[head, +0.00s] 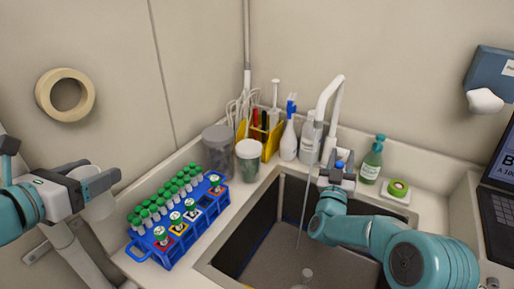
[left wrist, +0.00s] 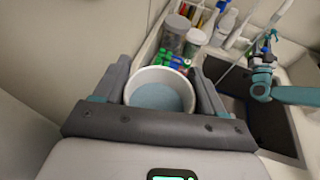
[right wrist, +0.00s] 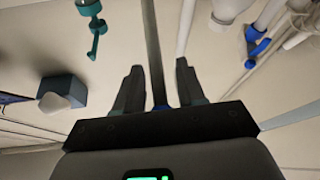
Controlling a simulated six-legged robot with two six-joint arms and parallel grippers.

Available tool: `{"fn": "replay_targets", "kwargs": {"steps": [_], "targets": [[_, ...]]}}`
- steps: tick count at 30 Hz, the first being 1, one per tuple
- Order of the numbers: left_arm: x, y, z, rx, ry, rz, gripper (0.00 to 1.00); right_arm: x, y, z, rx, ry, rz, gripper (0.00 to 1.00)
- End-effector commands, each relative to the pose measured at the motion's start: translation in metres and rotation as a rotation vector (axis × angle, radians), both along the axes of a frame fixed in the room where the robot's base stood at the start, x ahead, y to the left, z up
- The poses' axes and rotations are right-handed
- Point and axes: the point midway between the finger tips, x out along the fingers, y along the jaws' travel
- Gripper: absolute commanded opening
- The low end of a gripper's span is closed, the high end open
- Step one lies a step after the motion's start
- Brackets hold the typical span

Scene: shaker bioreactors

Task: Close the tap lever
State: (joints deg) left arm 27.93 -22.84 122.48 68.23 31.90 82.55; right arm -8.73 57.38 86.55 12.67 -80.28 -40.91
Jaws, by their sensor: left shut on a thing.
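The white tap (head: 330,95) stands at the back of the sink, and a thin stream of water (head: 304,205) falls from its spout. Its blue lever (head: 339,165) shows just by my right gripper (head: 337,174); I cannot tell whether they touch. My left gripper (head: 98,188) is shut on a white cup (head: 99,207), left of the tube rack. The left wrist view shows bluish contents in the cup (left wrist: 160,92).
A blue rack (head: 180,250) of green-capped tubes stands left of the sink (head: 235,245). Cups, a yellow holder (head: 271,140) and white bottles line the back. A laptop (head: 497,200) is far right.

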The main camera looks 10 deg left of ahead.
Motion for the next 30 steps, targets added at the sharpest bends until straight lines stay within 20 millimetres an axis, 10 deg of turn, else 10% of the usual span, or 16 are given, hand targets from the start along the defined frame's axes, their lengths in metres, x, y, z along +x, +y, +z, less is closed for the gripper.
{"fn": "replay_targets", "kwargs": {"steps": [5, 9, 30], "targets": [[0.001, 0.0, 0.0, 0.0, -0.001, 0.001, 0.37, 0.001, 0.0, 0.0, 0.0, 0.0, 0.001, 0.39], [0.001, 0.0, 0.0, -0.001, -0.001, 0.002, 0.37, 0.002, 0.0, 0.0, 0.001, 0.0, 0.001, 0.0], [0.002, 0.0, -0.001, 0.0, -0.001, 0.003, 0.37, 0.016, -0.006, 0.023, 0.063, 0.144, 0.001, 0.0]]}}
